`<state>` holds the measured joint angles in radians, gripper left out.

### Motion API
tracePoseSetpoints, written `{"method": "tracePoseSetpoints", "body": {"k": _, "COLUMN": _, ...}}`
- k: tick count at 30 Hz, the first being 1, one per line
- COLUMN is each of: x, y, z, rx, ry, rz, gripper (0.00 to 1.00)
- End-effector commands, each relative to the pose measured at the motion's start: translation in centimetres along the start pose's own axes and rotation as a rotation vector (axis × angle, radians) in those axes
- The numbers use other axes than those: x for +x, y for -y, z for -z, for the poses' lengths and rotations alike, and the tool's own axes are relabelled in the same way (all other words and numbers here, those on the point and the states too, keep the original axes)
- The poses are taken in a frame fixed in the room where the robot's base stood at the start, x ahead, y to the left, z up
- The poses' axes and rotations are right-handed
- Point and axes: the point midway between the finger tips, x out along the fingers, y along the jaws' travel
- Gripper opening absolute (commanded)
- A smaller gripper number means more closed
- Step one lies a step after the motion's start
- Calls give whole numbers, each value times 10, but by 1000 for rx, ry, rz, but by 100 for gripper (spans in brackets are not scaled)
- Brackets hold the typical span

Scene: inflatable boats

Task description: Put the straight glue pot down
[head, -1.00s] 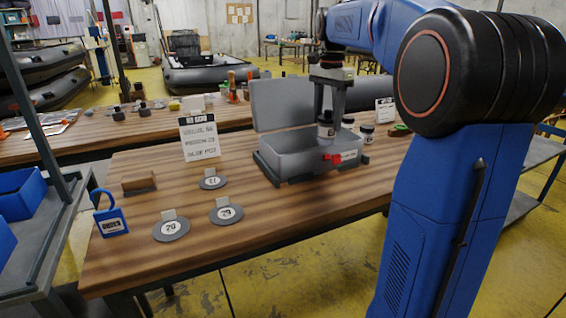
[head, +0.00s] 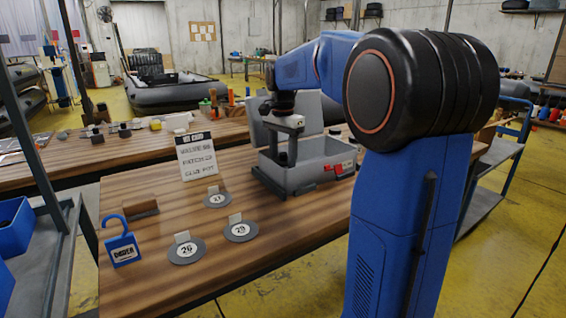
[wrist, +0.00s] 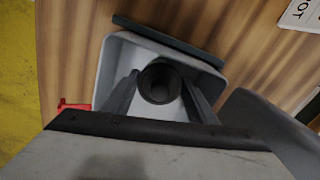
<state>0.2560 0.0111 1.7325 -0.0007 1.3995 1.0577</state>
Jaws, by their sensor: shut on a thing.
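My gripper (head: 290,145) is over the left part of an open grey case (head: 318,172) on the wooden bench, fingers pointing down. It is shut on a dark round pot, the glue pot (wrist: 160,82), which sits between the two fingers in the wrist view. In the head view the pot is mostly hidden by the gripper and the case wall. The wrist view shows the pot over the case's pale interior (wrist: 110,75). I cannot tell whether the pot touches the case floor or whether it is tilted.
The case has a raised lid (head: 305,112) and a red latch (head: 336,170). A sign (head: 196,155) stands left of it, with several numbered grey discs (head: 241,231) and a blue tag (head: 121,243) in front. The bench's front left has free wood.

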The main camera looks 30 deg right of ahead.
Motion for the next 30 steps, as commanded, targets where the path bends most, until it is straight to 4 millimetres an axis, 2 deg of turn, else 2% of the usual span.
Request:
{"method": "tracePoseSetpoints", "body": {"k": 3, "x": 8, "y": 0, "z": 0, "rx": 0, "ry": 0, "rz": 0, "gripper": 26}}
{"method": "tracePoseSetpoints", "body": {"k": 13, "x": 10, "y": 0, "z": 0, "rx": 0, "ry": 0, "rz": 0, "gripper": 26}}
{"method": "tracePoseSetpoints", "body": {"k": 14, "x": 10, "y": 0, "z": 0, "rx": 0, "ry": 0, "rz": 0, "gripper": 57}}
{"method": "tracePoseSetpoints", "body": {"k": 15, "x": 10, "y": 0, "z": 0, "rx": 0, "ry": 0, "rz": 0, "gripper": 66}}
{"method": "tracePoseSetpoints", "body": {"k": 16, "x": 10, "y": 0, "z": 0, "rx": 0, "ry": 0, "rz": 0, "gripper": 70}}
{"method": "tracePoseSetpoints", "body": {"k": 25, "x": 9, "y": 0, "z": 0, "rx": 0, "ry": 0, "rz": 0, "gripper": 70}}
{"method": "tracePoseSetpoints", "body": {"k": 30, "x": -4, "y": 0, "z": 0, "rx": 0, "ry": -1, "rz": 2, "gripper": 70}}
